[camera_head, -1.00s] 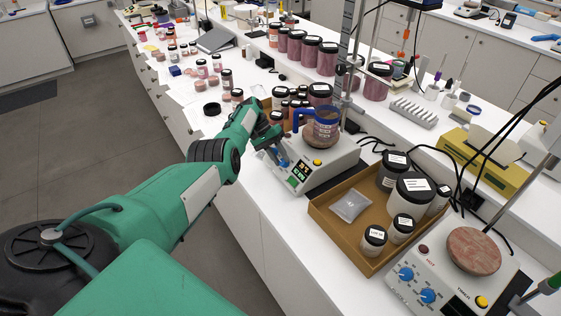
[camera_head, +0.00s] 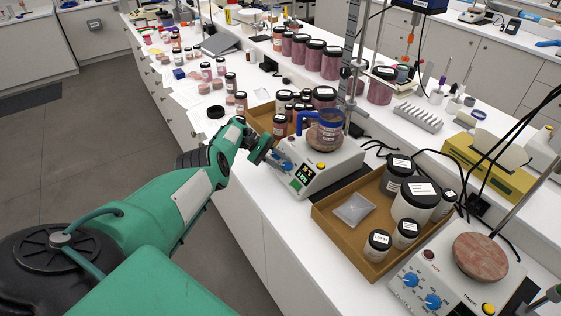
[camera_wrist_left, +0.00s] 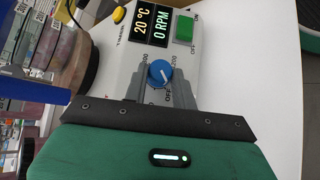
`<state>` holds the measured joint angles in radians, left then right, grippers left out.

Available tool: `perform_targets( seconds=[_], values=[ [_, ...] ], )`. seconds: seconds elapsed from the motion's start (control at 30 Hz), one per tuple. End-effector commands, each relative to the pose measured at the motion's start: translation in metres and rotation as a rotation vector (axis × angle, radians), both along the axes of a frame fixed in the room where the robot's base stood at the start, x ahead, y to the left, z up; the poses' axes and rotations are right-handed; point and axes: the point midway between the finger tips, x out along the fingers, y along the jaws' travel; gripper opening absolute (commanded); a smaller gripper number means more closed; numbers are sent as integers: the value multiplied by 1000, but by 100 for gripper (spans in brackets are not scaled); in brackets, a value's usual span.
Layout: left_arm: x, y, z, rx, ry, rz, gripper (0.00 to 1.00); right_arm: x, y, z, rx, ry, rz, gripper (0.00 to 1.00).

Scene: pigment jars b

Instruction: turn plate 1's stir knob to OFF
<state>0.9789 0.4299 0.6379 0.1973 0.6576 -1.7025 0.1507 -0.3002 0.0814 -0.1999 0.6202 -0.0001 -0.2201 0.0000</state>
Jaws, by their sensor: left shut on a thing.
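The hot plate (camera_head: 325,172) with a beaker (camera_head: 326,132) on it stands in front of my left gripper (camera_head: 283,163). In the left wrist view its display (camera_wrist_left: 153,24) reads 20 °C and 0 RPM. My left gripper (camera_wrist_left: 163,84) is shut on a blue knob (camera_wrist_left: 160,72) on the panel, one grey finger on each side. The knob's white pointer mark leans towards the OFF print just below it; the fingers partly cover the scale. A green switch (camera_wrist_left: 184,28) sits beside the display. My right gripper is not in view.
A second hot plate (camera_head: 440,285) with blue knobs and a bare top is at the lower right. Jars crowd the bench behind and left. A rod stand (camera_head: 352,60) rises behind the beaker.

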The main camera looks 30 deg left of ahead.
Motion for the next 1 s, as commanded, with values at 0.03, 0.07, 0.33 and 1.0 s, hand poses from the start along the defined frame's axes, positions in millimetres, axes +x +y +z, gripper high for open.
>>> perform_targets(
  seconds=[0.03,0.07,0.33,1.0],
  values=[
    [-2,-2,-4,-4,9,-2,4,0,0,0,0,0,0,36],
    [-2,-2,-4,-5,10,-1,4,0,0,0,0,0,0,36],
    [-2,-2,-4,-6,11,1,4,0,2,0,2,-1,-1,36],
    [-3,14,5,-3,3,8,49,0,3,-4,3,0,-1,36]
  ],
)
